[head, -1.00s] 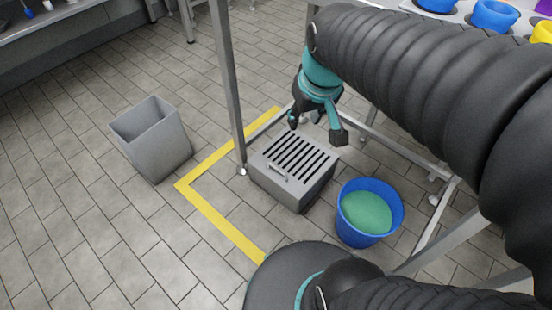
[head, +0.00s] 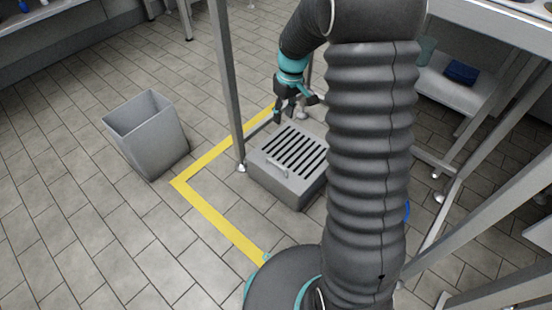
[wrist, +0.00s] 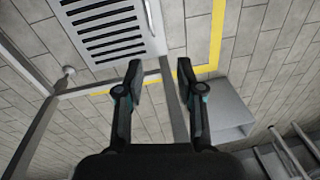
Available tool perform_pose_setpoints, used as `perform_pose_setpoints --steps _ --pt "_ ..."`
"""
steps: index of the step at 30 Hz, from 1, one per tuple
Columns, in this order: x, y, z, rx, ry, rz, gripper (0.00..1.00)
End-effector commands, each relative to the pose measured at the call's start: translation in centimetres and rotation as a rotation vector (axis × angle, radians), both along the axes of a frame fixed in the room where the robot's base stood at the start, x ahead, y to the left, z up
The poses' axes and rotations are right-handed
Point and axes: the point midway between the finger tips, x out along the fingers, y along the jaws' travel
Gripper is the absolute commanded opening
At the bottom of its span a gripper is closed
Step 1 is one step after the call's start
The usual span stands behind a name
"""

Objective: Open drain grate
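The drain grate (head: 294,150) is a grey slotted lid on top of a low grey box (head: 282,184) on the floor under the steel table. It lies flat and closed, with a bar handle (head: 277,168) along its front-left edge. My gripper (head: 291,112) hangs above and behind the grate's far edge, apart from it. In the wrist view my gripper (wrist: 159,75) is open and empty, its two fingers spread. The slotted grate (wrist: 106,28) shows at the top of that view, beyond the fingertips, with its handle (wrist: 148,17) at the right side.
A grey bin (head: 147,135) stands left of the grate, and also shows in the wrist view (wrist: 228,108). Yellow floor tape (head: 222,224) bends around the grate's left. A table leg (head: 228,90) rises beside the box. A blue bucket (head: 407,211) is mostly hidden behind my arm.

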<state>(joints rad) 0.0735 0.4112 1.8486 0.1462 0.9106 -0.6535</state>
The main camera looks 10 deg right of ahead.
Motion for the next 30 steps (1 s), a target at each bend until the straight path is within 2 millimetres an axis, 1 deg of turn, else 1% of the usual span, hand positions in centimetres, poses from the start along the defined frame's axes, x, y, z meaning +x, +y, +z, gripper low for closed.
perform_pose_setpoints --steps 1,3,6,9,12,20,23,30 --pt "0.9 -0.1 -2.3 0.006 0.018 0.02 0.37" --pt "1.9 -0.3 -4.4 0.016 0.034 0.049 0.37" --pt "3.0 -0.4 -7.2 0.029 0.054 0.084 0.37" --pt "3.8 -0.5 -9.5 0.039 0.067 0.113 0.37" --pt "4.2 -0.6 -10.9 0.046 0.077 0.132 0.37" --pt "4.4 -0.4 -13.1 0.052 0.084 0.145 0.37" --pt "4.1 -0.2 -14.6 0.052 0.084 0.145 0.37" --pt "3.6 0.5 -19.0 0.052 0.085 0.144 0.37"
